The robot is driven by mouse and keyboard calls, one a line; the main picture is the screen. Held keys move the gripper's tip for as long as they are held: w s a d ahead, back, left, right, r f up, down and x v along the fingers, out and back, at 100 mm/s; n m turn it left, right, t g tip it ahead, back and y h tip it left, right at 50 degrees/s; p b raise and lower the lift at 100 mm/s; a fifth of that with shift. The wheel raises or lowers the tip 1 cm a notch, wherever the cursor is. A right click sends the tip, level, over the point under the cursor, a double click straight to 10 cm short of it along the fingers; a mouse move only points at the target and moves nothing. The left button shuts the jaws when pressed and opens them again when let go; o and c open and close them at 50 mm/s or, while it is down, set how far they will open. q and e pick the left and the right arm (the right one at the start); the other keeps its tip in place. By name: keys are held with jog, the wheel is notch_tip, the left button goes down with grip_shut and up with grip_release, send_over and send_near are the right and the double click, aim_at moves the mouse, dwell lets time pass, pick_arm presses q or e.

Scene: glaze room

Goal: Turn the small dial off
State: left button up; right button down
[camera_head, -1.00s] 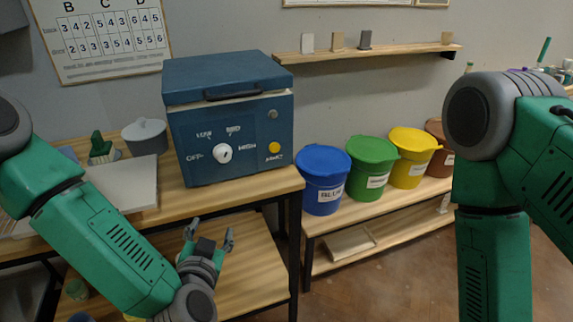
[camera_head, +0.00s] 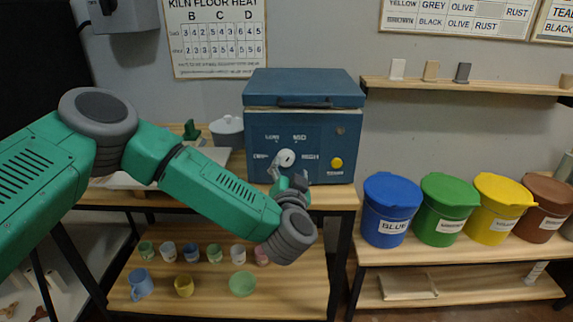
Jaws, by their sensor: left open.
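The small white dial (camera_head: 287,157) is on the front of the blue kiln (camera_head: 306,110), with labels around it that seem to read OFF at left, LOW and MED above, and HIGH at right. I cannot tell which label its pointer faces. My left gripper (camera_head: 287,174) is open just below and in front of the dial. One fingertip reaches close to the dial's lower left edge, and I cannot tell whether it touches. The gripper hides the panel's lower part. My right gripper is out of view.
A yellow button (camera_head: 336,163) and a small grey round fitting (camera_head: 340,130) are right of the dial. A grey lidded pot (camera_head: 227,130) stands left of the kiln. Several mugs and cups fill the shelf below. Coloured buckets, including a blue one (camera_head: 390,210), stand at right.

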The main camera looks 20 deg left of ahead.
aim_at(287, 162)
pick_arm(q)
jog(key=w, duration=0.3)
jog(key=shift+w+r, duration=0.1)
jog(key=shift+w, duration=0.05)
jog(key=a, duration=0.3)
jog(key=shift+w+a+f, duration=0.15)
jog(key=shift+w+f, duration=0.05)
jog(key=shift+f, duration=0.05)
jog(key=shift+a+f, duration=0.1)
jog(key=shift+a, duration=0.1)
jog(key=shift+d, duration=0.1)
jog(key=shift+c, duration=1.3)
jog(key=shift+d+r, duration=0.25)
jog(key=shift+d, duration=0.7)
jog(key=c, duration=0.9)
jog(key=shift+o, duration=0.2)
jog(key=shift+d+r, duration=0.15)
jog(key=shift+d, duration=0.15)
jog(key=shift+a, duration=0.55)
jog(key=shift+d+f, duration=0.15)
jog(key=shift+f, duration=0.05)
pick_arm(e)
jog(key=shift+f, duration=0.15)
